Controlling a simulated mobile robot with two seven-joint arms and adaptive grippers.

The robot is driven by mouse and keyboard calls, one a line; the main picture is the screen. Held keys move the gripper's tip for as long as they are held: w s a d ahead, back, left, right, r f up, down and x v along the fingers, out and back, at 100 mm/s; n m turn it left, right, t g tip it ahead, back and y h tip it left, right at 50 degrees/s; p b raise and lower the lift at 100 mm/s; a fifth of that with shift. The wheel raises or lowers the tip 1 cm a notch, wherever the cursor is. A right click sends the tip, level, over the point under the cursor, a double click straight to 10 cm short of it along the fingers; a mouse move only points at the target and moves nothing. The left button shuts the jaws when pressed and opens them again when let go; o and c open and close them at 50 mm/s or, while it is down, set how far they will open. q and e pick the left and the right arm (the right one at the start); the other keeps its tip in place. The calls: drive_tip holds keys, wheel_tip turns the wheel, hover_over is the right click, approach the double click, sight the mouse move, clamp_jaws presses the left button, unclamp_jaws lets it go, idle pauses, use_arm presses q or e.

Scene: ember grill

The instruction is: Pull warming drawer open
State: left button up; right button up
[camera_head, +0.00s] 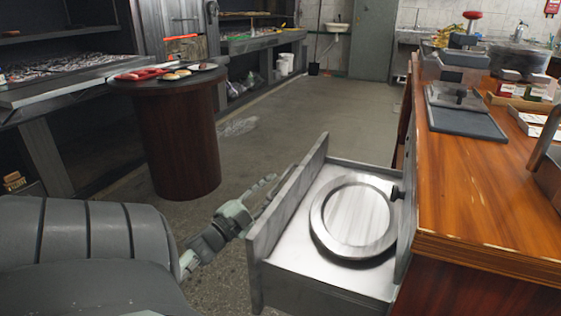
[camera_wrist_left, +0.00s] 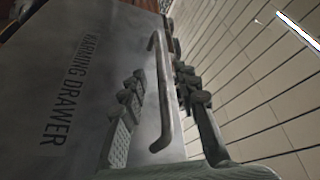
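The warming drawer (camera_head: 290,262) stands pulled out from the wooden counter, with its inside showing in the head view. A round metal plate (camera_head: 352,216) lies in it. My left gripper (camera_head: 262,190) is at the outer side of the drawer front. In the left wrist view the lettered drawer front (camera_wrist_left: 85,75) fills the left side. Its bar handle (camera_wrist_left: 160,95) runs between the two fingers of my left gripper (camera_wrist_left: 163,92). The fingers are spread, with visible gaps to the bar. My right gripper is not in view.
The wooden counter (camera_head: 480,190) is at the right, with a dark tray (camera_head: 460,120) and small boxes on it. A round dark table (camera_head: 178,145) with food stands at the left. The floor (camera_head: 290,115) between them is clear.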

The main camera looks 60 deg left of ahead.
use_arm(q)
drive_tip(key=v, duration=0.7)
drive_tip(key=shift+s, duration=0.35)
